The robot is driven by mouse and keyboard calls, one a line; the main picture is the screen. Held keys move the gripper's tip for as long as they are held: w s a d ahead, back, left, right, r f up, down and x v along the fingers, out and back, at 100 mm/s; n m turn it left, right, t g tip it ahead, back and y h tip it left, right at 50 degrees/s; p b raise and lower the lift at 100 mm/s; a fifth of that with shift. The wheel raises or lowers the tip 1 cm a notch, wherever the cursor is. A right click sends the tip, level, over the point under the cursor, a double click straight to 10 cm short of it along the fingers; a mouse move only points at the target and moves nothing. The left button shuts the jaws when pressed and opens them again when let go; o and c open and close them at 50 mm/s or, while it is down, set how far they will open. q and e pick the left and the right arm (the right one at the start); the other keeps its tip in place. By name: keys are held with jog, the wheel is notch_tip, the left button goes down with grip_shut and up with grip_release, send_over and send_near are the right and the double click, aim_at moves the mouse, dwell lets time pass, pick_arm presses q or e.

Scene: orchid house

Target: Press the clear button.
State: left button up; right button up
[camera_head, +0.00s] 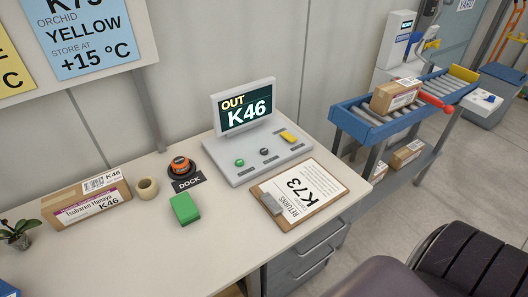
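A grey console (224,173) with a small upright screen (244,107) stands on the desk. The screen reads "OUT K46". On the console's sloped top are a green round button (239,163), a small dark control (264,152) and a wide yellow button (288,136). Their labels are too small to read, so I cannot tell which one is the clear button. Neither of my grippers shows in this view, and nothing touches the console.
A blue roller conveyor (348,118) carrying a box (396,95) stands to the right.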

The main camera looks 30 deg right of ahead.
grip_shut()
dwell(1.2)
